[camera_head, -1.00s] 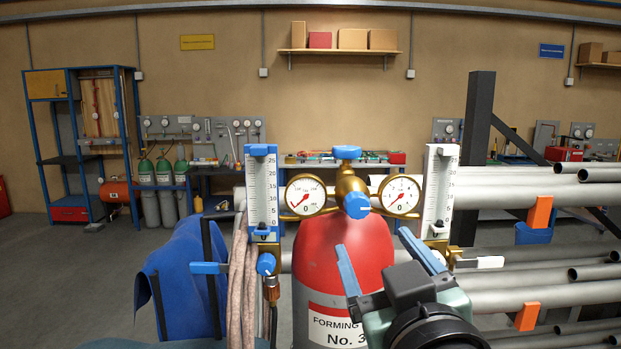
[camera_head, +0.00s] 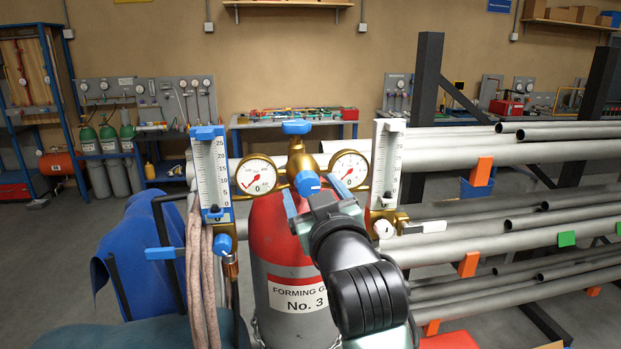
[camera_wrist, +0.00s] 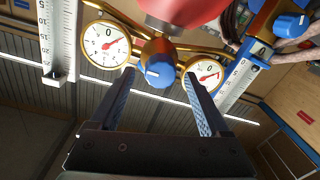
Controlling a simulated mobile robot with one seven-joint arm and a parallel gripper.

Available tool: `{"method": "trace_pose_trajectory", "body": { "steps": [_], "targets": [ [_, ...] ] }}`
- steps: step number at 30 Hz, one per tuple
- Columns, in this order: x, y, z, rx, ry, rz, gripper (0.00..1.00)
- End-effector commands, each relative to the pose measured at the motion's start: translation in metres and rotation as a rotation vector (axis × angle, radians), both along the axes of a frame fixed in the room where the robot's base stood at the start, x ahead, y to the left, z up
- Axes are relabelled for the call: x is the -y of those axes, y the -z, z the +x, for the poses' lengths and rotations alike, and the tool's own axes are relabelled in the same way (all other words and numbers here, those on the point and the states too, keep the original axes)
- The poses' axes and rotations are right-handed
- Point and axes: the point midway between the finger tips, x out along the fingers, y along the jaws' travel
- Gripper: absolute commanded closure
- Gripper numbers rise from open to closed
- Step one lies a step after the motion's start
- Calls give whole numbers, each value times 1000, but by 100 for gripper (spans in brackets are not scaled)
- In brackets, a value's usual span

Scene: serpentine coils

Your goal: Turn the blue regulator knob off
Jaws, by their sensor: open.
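The blue regulator knob (camera_head: 307,183) sits on the front of the brass regulator between two round gauges, above the red gas cylinder (camera_head: 276,234). In the wrist view the blue knob (camera_wrist: 160,73) shows with a white mark on its face. My gripper (camera_head: 315,190) is just in front of the knob and slightly below it, partly hidden by my wrist. In the wrist view my gripper (camera_wrist: 158,80) is open. One finger is on each side of the knob in that view, with gaps between. Whether the fingertips reach past the knob's face is unclear.
A blue top knob (camera_head: 297,127) sits above the regulator. The left gauge (camera_head: 257,174) and right gauge (camera_head: 349,169) flank it closely. Flowmeters with a blue frame (camera_head: 211,175) and white frame (camera_head: 386,165) stand outside them. Racked pipes (camera_head: 490,222) fill the right side.

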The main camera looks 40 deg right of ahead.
Motion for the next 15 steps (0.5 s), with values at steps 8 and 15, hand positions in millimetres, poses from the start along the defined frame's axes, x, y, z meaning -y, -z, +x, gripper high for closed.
{"method": "trace_pose_trajectory", "body": {
  "steps": [8,15],
  "targets": [
    [6,0,11,0,0,0,20],
    [6,0,11,0,0,0,24]
  ]
}}
